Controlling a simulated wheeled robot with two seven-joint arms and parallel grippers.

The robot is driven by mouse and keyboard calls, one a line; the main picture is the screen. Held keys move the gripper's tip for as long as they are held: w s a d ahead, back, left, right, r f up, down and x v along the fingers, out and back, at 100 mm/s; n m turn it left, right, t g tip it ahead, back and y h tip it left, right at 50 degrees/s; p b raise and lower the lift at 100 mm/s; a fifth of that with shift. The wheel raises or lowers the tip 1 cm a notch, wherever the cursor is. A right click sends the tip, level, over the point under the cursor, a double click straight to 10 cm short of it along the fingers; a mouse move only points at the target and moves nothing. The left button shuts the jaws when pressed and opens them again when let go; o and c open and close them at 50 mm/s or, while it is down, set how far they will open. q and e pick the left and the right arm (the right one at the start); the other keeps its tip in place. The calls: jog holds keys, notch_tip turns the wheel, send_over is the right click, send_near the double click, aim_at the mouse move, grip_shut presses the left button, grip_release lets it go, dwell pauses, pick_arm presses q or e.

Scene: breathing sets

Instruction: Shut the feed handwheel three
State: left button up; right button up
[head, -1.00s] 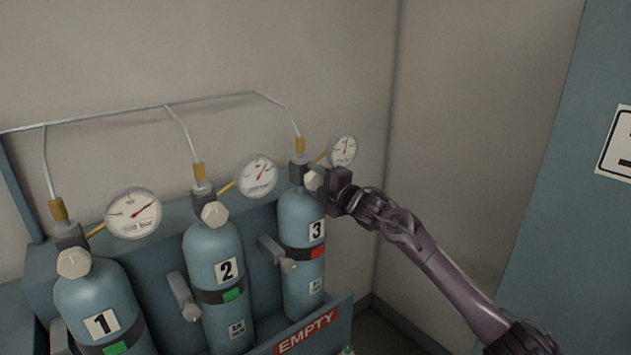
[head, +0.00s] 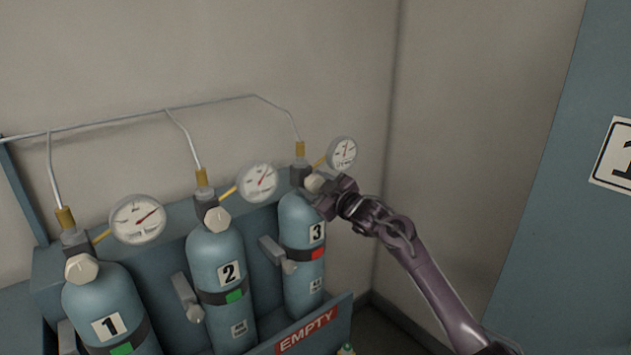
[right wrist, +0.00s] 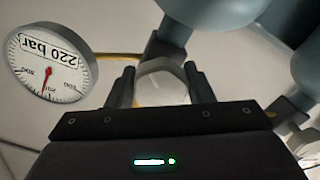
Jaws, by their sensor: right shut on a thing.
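Cylinder three (head: 301,255) is blue, with a "3" label and a red tag on its band, at the right of the row in the head view. Its pale handwheel (head: 313,182) sits on the front of the valve, partly hidden by my right gripper (head: 322,190). In the right wrist view the handwheel (right wrist: 162,84) lies between the two fingers of my right gripper (right wrist: 160,90), which is shut on it. The gauge of cylinder three (head: 342,153) stands beside the valve; in the wrist view the gauge (right wrist: 50,65) reads "220 bar" on its label. My left gripper is out of view.
Cylinder two (head: 215,260) and cylinder one (head: 100,300) stand to the left, both with green tags. Thin pipes (head: 130,118) run along the wall above. A panel marked "EMPTY" (head: 305,330) is at the front.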

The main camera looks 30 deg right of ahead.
jog(key=m+p, duration=0.3)
jog(key=m, duration=0.3)
jog(key=shift+a+p, duration=0.15)
jog(key=shift+p, duration=0.15)
jog(key=m+p, duration=0.4)
jog(key=m, duration=0.2)
jog(key=shift+a+m, duration=0.1)
jog(key=shift+m, duration=0.3)
jog(key=m+p, duration=0.1)
jog(key=m, duration=0.2)
jog(key=shift+m, duration=0.3)
jog(key=m, duration=0.3)
jog(key=shift+m+p, duration=0.3)
jog(key=m, duration=0.6)
jog(key=shift+a, duration=0.1)
jog(key=m, duration=0.6)
jog(key=shift+r+m, duration=0.1)
jog(key=shift+m, duration=0.3)
jog(key=m, duration=0.6)
jog(key=shift+r, duration=0.1)
jog(key=m, duration=0.6)
jog(key=shift+d, duration=0.25)
